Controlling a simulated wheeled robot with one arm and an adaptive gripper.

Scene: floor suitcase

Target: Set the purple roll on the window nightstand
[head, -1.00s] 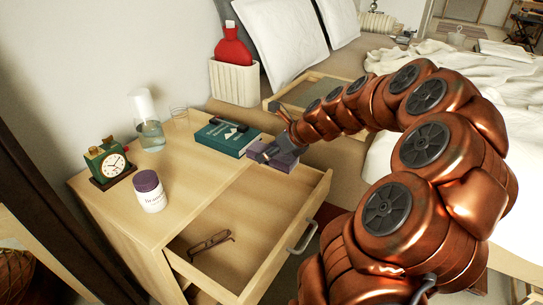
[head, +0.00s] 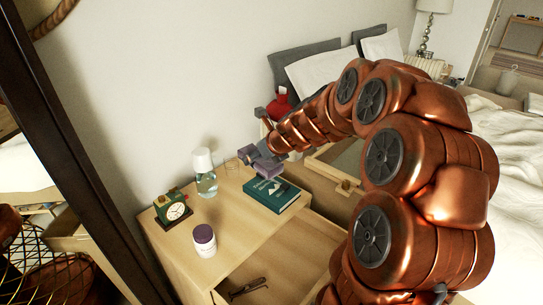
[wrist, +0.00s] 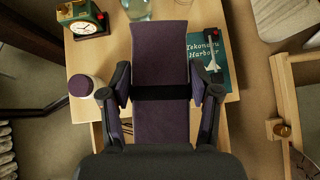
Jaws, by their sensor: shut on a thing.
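My gripper (head: 262,157) is shut on the purple roll (head: 268,168), a flat purple piece with a dark band around its middle. In the wrist view the purple roll (wrist: 160,60) sits between the two fingers. The roll is held above the back right part of the wooden nightstand (head: 190,245), near the teal book (head: 271,194). I cannot tell that it touches anything. The nightstand's drawer is open, with a pair of glasses (head: 247,289) inside.
A red bottle (head: 282,104) is behind my arm. The bed is at the right. Bare top lies between jar and book.

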